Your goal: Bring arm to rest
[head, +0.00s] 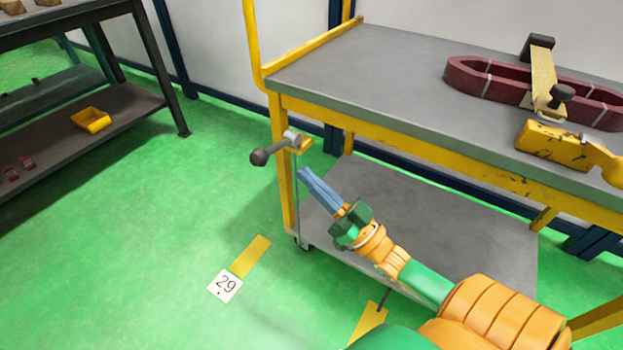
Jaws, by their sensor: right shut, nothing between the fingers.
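My right arm comes in from the bottom right in the head view, with orange and green links. My right gripper (321,188) is at its end, its blue-grey fingers together and empty. It shows in front of the cart's lower shelf, pointing up and left, below the dark-knobbed crank handle. A gap shows between the fingertips and the crank. My left gripper is not in view.
A yellow-framed cart (390,75) bears a dark red stator coil (480,78) with a clamp (541,75). The crank handle (272,151) juts from its left side.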

